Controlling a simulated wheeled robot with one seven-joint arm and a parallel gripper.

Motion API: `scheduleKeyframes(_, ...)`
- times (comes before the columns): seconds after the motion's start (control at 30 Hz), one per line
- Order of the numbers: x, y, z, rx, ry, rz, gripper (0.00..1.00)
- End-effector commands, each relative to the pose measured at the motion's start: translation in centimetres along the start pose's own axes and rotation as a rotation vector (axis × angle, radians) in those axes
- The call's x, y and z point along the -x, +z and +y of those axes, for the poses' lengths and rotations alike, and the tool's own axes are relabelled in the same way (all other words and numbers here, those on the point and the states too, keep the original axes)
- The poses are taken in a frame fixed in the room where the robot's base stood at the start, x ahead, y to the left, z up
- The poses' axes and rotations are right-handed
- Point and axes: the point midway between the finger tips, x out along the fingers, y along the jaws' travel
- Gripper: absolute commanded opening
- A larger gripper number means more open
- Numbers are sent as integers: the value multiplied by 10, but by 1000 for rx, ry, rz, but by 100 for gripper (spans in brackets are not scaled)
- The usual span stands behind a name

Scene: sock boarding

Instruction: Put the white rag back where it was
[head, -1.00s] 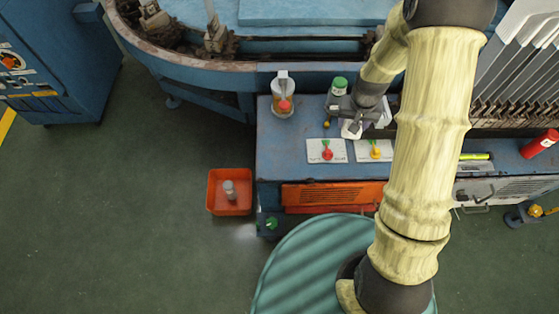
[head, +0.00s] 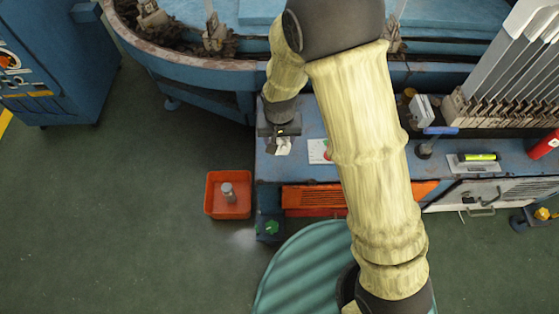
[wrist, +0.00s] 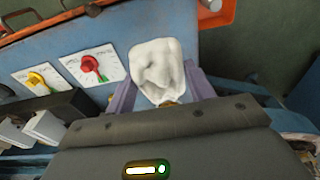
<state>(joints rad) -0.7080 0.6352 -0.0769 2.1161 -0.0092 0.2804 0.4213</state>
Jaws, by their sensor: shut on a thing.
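The white rag (wrist: 157,65) is a crumpled off-white cloth. My gripper (wrist: 161,88) is shut on it, with its purple-grey fingers on both sides of the cloth in the wrist view. In the head view my gripper (head: 280,140) hangs over the left end of the blue bench (head: 270,172), and a bit of the rag (head: 283,148) shows below it. I cannot tell how high the rag is above the bench top.
An orange bin (head: 228,208) with a grey cylinder in it stands on the floor left of the bench. White dial plates with red (wrist: 90,63) and yellow (wrist: 37,79) knobs lie on the bench. Metal plates (head: 505,60) and a red can (head: 543,144) are at the right.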

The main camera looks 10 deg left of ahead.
Motion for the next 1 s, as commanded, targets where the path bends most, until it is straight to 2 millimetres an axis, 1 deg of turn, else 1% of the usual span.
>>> scheduleKeyframes(0.07,-3,0,0,0,0,-1,29)
scheduleKeyframes(0.13,-11,2,0,0,1,-2,29)
scheduleKeyframes(0.3,-43,6,1,1,2,-4,29)
scheduleKeyframes(0.4,-58,8,0,1,1,-3,29)
scheduleKeyframes(0.5,-63,7,0,0,0,0,29)
scheduleKeyframes(0.8,-64,8,0,0,0,0,29)
scheduleKeyframes(0.87,-70,8,0,0,0,-1,29)
scheduleKeyframes(1.0,-91,11,1,0,1,-2,29)
